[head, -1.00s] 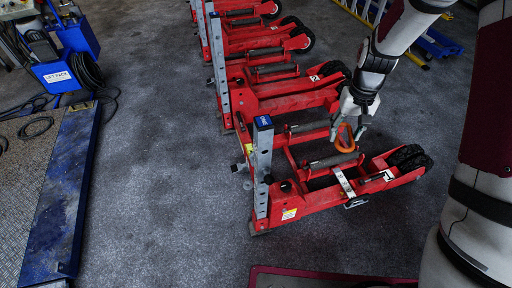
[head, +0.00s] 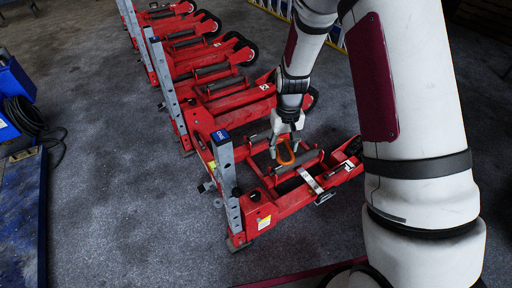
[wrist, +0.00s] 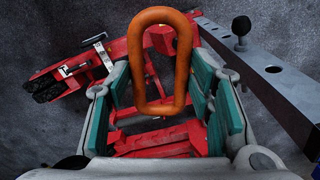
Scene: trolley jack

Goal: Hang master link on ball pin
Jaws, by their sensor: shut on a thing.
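The orange master link (head: 286,153) is an elongated ring held in my gripper (head: 285,146), above the nearest red trolley jack (head: 292,204). In the wrist view the link (wrist: 137,75) stands up between the teal finger pads of my gripper (wrist: 161,95), which is shut on it. The ball pin (wrist: 241,27), a black ball on a short stem, shows at the grey perforated post, to the right of the link and apart from it. In the head view the ball pin (head: 236,191) is a small dark knob beside the post, left of the link.
The grey upright post (head: 225,180) with a blue cap stands at the jack's left end. More red jacks (head: 213,88) stand in a row behind. A blue platform (head: 22,220) is at the left. Open grey floor lies between it and the jacks.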

